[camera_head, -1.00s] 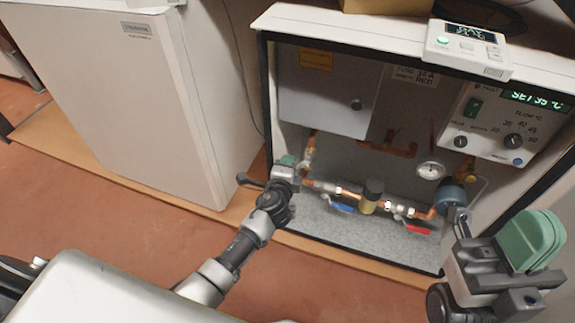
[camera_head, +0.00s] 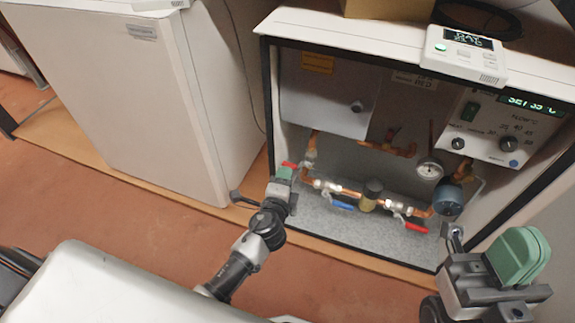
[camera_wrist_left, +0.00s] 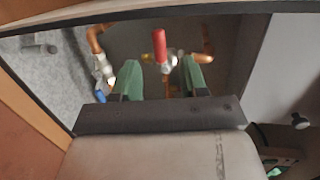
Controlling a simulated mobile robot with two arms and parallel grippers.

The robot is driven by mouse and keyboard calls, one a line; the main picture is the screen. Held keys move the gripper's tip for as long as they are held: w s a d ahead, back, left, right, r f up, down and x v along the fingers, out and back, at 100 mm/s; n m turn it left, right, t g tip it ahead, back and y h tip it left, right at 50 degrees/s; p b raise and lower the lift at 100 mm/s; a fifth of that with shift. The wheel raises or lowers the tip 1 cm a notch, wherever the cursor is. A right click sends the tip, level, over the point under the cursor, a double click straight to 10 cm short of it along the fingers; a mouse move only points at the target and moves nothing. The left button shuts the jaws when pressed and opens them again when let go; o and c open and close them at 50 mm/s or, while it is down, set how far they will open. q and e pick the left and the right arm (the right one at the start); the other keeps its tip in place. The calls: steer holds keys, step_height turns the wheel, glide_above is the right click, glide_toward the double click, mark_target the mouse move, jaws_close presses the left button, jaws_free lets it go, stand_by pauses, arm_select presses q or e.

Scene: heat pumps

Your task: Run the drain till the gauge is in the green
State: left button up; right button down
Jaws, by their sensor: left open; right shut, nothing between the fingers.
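A red valve handle (camera_head: 289,165) shows just beyond my left gripper (camera_head: 284,175), at the left end of the copper pipework. In the left wrist view this red handle (camera_wrist_left: 160,47) stands between the two green fingers of the open left gripper (camera_wrist_left: 161,72), with room on both sides. The round white gauge (camera_head: 430,170) is at the right of the pipework; its needle and green zone are too small to read. My right gripper (camera_head: 522,254) is shut and empty in front of the cabinet's right side.
A blue lever (camera_head: 342,206), a brass fitting (camera_head: 371,195) and another red lever (camera_head: 416,229) sit along the lower pipe. A blue round part (camera_head: 448,201) is at its right end. A control panel (camera_head: 510,130) is above right. A white cabinet (camera_head: 120,100) stands left.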

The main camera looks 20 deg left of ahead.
arm_select(q)
steer(key=v, duration=0.4)
stand_by(1.9)
